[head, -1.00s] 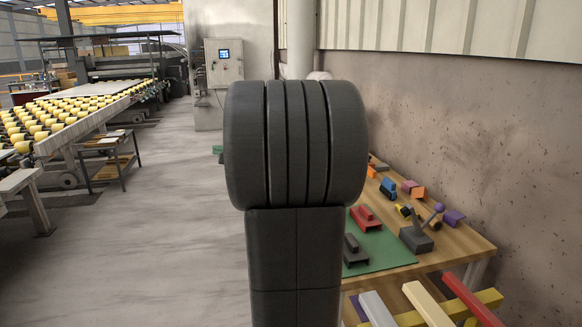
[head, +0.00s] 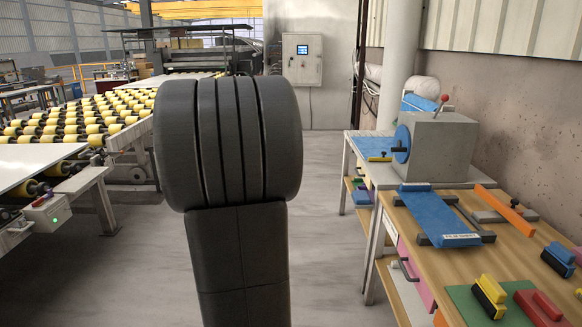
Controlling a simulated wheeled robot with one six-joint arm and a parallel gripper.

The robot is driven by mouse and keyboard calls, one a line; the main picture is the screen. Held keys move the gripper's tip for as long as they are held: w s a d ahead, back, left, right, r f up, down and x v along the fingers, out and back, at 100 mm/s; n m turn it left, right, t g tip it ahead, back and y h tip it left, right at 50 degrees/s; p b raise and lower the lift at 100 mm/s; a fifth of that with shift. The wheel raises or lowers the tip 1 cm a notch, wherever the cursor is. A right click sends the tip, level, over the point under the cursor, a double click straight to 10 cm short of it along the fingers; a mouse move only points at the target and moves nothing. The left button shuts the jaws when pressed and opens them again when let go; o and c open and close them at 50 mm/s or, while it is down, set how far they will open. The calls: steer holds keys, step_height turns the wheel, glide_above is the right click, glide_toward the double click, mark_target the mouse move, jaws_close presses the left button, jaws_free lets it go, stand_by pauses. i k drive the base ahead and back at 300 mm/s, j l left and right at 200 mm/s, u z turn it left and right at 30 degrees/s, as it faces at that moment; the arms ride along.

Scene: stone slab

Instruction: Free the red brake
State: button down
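A grey block-shaped machine (head: 440,145) stands on the bench at right, with a blue disc (head: 401,145) on its left face. A short lever with a red knob (head: 444,98) rises from its top. A red block-like piece (head: 538,306) lies on a green mat (head: 463,297) at the lower right, cut by the frame edge. I cannot tell which of these red parts is the brake. My gripper is not in view; the dark ribbed part of my own arm fills the middle of the picture.
The wooden bench (head: 470,262) holds a blue sheet (head: 432,212), an orange bar (head: 505,209), a yellow-and-black block (head: 490,296) and a blue block (head: 558,260). A roller conveyor (head: 95,115) with yellow rollers is at left. Grey floor (head: 325,225) between them is clear.

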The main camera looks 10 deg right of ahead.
mark_target(445, 98)
steer(key=i+l+z, duration=0.1)
steer(key=i+z, duration=0.3)
steer(key=i, duration=0.15)
steer(key=i+j+z, duration=0.1)
steer(key=i+z, duration=0.3)
steer(key=i, duration=0.15)
steer(key=i+j+z, duration=0.4)
steer(key=i, duration=0.15)
steer(key=i+j+z, duration=0.1)
steer(key=i+z, duration=0.35)
steer(key=i+j+z, duration=0.2)
steer(key=i+z, duration=0.25)
steer(key=i+j+z, duration=0.6)
steer(key=j+z, duration=0.25)
